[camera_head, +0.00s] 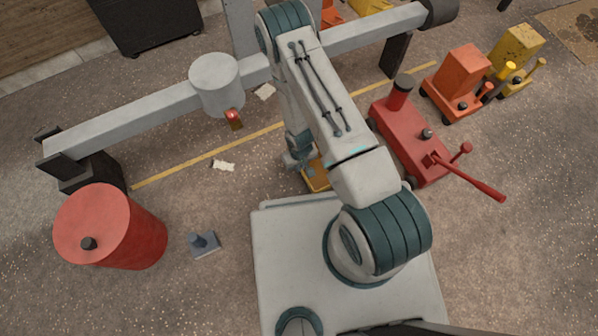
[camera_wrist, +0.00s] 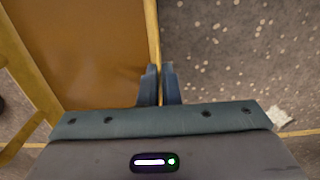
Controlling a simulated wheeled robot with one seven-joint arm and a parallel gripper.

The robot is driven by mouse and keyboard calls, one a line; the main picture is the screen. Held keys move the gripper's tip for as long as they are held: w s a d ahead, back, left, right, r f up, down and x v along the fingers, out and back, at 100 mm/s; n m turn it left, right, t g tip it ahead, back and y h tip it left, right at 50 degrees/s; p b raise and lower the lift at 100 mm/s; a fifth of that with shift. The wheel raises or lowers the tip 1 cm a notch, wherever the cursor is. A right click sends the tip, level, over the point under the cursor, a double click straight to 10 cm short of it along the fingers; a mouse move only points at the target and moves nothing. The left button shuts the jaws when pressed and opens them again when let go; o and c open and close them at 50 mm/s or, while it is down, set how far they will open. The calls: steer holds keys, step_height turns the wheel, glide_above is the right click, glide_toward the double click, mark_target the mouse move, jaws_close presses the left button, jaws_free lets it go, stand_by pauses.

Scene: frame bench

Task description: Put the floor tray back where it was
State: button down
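The floor tray is an amber-yellow tray with a brown floor. In the head view only a corner of the tray (camera_head: 316,183) shows on the ground, behind my arm; the rest is hidden. In the wrist view the tray (camera_wrist: 85,45) fills the upper left, and its thin right wall runs down between my fingers. My gripper (camera_wrist: 160,84) has one finger on each side of that wall, with almost no gap, so it looks shut on it. In the head view my gripper (camera_head: 300,164) is low beside the tray, partly hidden by my arm.
A red jack (camera_head: 410,140) with a long handle stands right of the tray. A grey beam (camera_head: 130,118) crosses behind. A red drum (camera_head: 110,228) and a small grey block (camera_head: 203,244) stand left. Pale scraps (camera_head: 223,166) lie by a yellow floor line. Floor between is open.

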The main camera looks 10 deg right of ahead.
step_height(320, 180, down, 4)
steer(key=b, duration=0.2)
steer(key=shift+f+b, duration=0.1)
steer(key=shift+b, duration=0.2)
steer(key=c, duration=1.6)
jaws_free()
steer(key=shift+c, duration=0.2)
step_height(320, 180, up, 12)
steer(key=p, duration=0.5)
steer(key=shift+p, duration=0.3)
